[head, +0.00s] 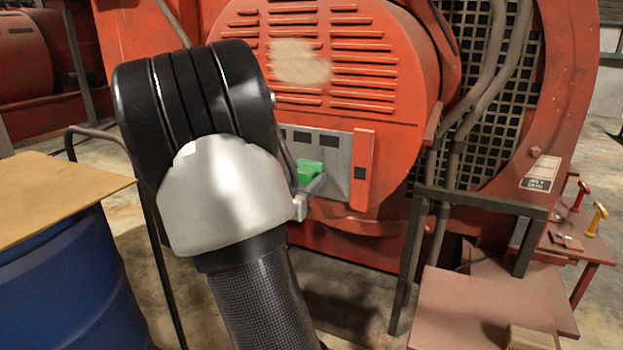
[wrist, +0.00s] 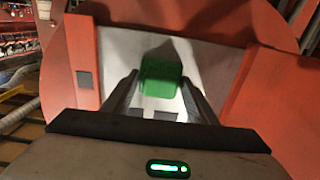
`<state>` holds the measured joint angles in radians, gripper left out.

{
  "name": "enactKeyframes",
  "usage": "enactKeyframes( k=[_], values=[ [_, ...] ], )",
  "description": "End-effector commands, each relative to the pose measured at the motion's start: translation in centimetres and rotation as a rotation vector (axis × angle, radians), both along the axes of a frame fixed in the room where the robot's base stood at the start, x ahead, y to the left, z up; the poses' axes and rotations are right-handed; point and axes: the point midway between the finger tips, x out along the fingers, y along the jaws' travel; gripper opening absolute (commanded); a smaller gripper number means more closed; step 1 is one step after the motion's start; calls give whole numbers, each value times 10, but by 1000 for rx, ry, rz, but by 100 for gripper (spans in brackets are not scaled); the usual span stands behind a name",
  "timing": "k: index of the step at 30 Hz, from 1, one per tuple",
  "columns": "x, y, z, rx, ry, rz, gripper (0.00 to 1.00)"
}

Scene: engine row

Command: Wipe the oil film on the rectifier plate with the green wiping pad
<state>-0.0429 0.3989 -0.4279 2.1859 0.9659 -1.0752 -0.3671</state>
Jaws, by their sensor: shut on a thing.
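The green wiping pad (head: 309,171) is at the grey rectifier plate (head: 335,178) on the front of the red engine housing. In the wrist view, my gripper (wrist: 160,98) is shut on the green pad (wrist: 160,76), one finger on each side. Behind the pad is the pale rectifier plate (wrist: 208,62), framed by red strips. I cannot tell whether the pad touches the plate. No oil film can be made out. In the head view, my arm hides the plate's left part and most of my gripper (head: 312,182).
A blue drum (head: 75,290) with a tan board (head: 55,195) on top stands at the left. A dark metal frame (head: 480,200) and a reddish step (head: 490,310) are at the right. Louvres (head: 360,50) with a pale patch sit above the plate.

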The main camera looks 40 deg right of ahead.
Motion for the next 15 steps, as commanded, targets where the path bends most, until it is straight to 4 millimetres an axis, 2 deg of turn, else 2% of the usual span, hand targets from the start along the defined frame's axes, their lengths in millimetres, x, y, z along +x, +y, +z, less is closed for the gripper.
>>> enactKeyframes(
  k=[3, 15],
  values=[
    [11, 5, 2, -2, -1, 4, 32],
    [29, 14, 2, -1, 0, 3, 32]
  ],
)
